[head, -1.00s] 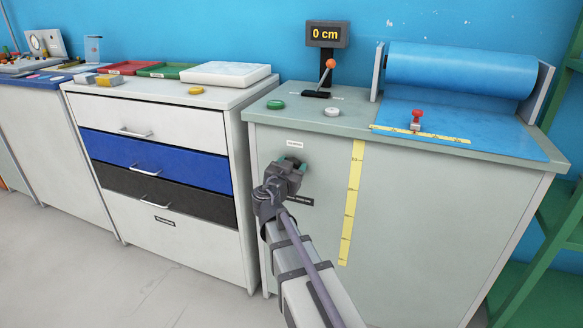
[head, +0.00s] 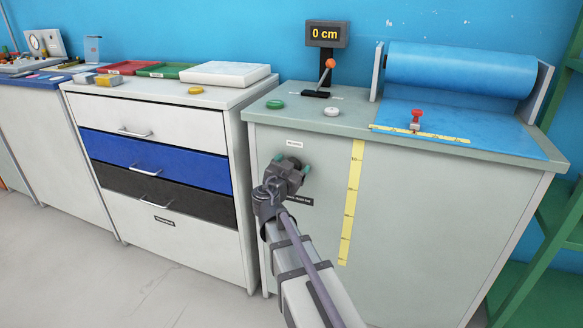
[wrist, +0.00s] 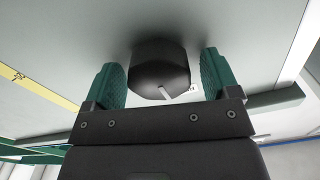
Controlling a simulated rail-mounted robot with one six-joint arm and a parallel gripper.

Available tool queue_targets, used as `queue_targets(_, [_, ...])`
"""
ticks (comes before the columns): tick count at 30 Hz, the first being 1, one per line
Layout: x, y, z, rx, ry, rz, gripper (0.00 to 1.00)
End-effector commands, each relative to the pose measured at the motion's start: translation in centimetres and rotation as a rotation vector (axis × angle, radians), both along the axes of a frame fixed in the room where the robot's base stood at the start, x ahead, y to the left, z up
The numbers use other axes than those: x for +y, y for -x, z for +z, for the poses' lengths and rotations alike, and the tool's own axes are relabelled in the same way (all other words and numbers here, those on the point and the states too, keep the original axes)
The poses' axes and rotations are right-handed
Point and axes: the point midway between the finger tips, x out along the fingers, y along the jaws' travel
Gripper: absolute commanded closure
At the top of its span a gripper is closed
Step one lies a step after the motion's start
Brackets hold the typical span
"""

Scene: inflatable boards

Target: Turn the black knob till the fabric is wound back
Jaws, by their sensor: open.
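The black knob (wrist: 160,68) shows in the wrist view on the grey cabinet front, with a pale mark on its near rim. My gripper (wrist: 158,78) is open, with one green finger on each side of the knob. A gap shows on both sides, so the fingers look apart from it. In the head view my gripper (head: 293,163) is at the upper left of the cabinet front, just below a small white label. The blue fabric (head: 460,72) is on a roll on the bench top, and a flat blue sheet (head: 480,133) lies in front.
A display (head: 327,34) reads 0 cm. A lever with an orange ball (head: 330,63) stands below it. A red-handled piece (head: 417,118) sits at the yellow scale on the sheet. A yellow vertical scale (head: 351,200) runs down the cabinet front, right of my gripper. A drawer cabinet (head: 160,200) stands left.

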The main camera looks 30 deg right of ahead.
Motion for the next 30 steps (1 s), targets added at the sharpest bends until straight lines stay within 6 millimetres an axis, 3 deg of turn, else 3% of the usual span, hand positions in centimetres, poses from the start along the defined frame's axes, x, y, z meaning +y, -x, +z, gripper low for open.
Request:
queue_targets(8, [0.7,0.7,0.0,0.0,0.001,0.002,0.19])
queue_targets(21, [7.7,7.0,0.0,0.0,0.0,0.002,0.19])
queue_targets(30, [8.1,7.2,0.0,0.0,0.0,0.0,0.19])
